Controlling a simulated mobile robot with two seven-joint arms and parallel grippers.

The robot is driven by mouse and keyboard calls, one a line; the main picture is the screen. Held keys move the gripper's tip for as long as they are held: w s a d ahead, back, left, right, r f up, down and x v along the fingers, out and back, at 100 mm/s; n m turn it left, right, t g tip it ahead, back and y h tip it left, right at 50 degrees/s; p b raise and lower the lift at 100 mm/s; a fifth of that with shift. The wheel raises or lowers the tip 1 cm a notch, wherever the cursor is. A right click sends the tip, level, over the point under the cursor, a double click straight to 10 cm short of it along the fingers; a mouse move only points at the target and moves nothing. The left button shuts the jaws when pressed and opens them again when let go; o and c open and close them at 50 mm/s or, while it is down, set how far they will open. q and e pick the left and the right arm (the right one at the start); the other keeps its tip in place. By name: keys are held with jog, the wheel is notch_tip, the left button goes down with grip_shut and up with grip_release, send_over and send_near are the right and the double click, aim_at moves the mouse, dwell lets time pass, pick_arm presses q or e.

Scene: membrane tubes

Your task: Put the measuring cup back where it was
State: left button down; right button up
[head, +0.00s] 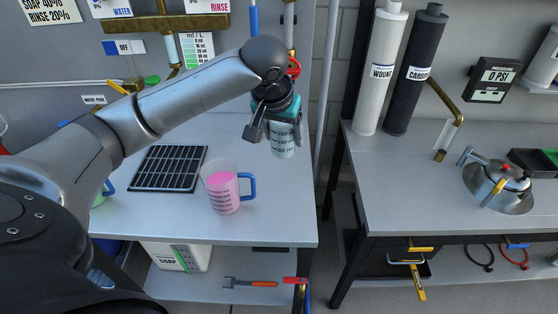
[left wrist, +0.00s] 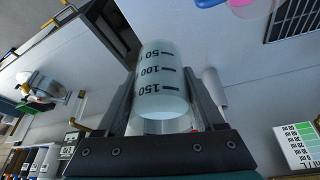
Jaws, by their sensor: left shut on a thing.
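A clear measuring cup (head: 283,144) with dark marks up to 150 is in my left gripper (head: 275,130). The fingers are shut on its sides, and the gripper hides its upper part. In the head view it hangs about upright, over the right part of the left table (head: 270,215). It also shows in the left wrist view (left wrist: 162,85), between the two fingers (left wrist: 162,110). It seems to be above the table top, apart from it. My right gripper is not in view.
A jug (head: 222,190) of pink liquid with a blue handle stands left of the cup. A black grid mat (head: 168,168) lies farther left. A gap separates this table from the right table (head: 400,185), where two tall filters (head: 382,70) and a metal device (head: 497,180) stand.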

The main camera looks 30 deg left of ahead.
pick_arm(q)
notch_tip(320, 180, down, 13)
jog(key=b, duration=0.2)
jog(key=shift+a+f+b, duration=0.1)
jog(key=shift+f+b, duration=0.05)
jog(key=shift+b, duration=0.15)
jog(key=shift+f+b, duration=0.55)
jog(key=shift+f, duration=2)
jog(key=shift+f, duration=0.1)
grip_release()
jog(key=p+v, duration=0.3)
jog(key=v, duration=0.9)
